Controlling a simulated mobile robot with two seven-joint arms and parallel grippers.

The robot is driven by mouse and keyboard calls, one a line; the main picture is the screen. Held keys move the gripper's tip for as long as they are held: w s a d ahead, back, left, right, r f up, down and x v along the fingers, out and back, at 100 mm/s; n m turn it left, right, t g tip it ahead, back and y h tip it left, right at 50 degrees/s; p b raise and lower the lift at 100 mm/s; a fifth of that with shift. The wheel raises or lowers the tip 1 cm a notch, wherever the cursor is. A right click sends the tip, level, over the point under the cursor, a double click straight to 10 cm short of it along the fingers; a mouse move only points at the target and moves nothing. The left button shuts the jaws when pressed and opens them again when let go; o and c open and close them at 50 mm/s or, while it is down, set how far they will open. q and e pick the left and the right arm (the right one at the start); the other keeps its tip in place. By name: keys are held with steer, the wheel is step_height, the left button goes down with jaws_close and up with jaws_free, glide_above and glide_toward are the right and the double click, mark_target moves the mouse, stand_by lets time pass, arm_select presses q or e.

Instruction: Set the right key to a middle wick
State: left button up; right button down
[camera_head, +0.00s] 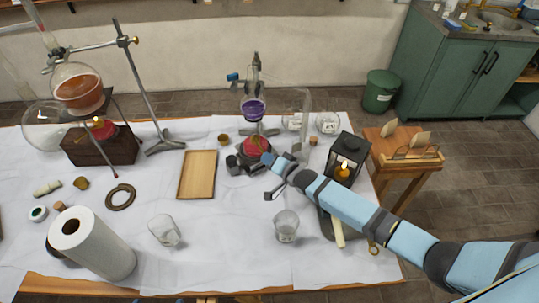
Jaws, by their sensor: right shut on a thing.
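The right burner (256,147), with a red body and a brass-coloured top, stands on the table under a flask of purple liquid (253,108). My right gripper (269,164) reaches in from the right to the burner's near right side. It is shut on a small part there, seemingly the burner's key, which the fingers hide. The wick's height is too small to tell. The left burner (104,129), also red, stands on a dark box under a round flask of orange-brown liquid (79,91). My left gripper is out of view.
A black lantern with a lit candle (346,158) stands close behind my right forearm. A glass beaker (286,227) stands just in front of it.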

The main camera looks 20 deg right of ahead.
steer(key=n+h, duration=0.2)
steer(key=n, duration=0.1)
steer(key=n+h+p, duration=0.1)
steer(key=n+h, duration=0.1)
steer(key=n, duration=0.1)
steer(key=n+h+p, duration=0.1)
steer(key=n+h, duration=0.1)
steer(key=shift+a+r+n+g, duration=0.15)
steer(key=shift+a+n+g, duration=0.15)
steer(key=shift+a+n, duration=0.1)
stand_by(0.6)
steer(key=c, duration=1.2)
jaws_free()
steer(key=shift+o, duration=0.2)
steer(key=shift+r, duration=0.1)
step_height(320, 180, up, 20)
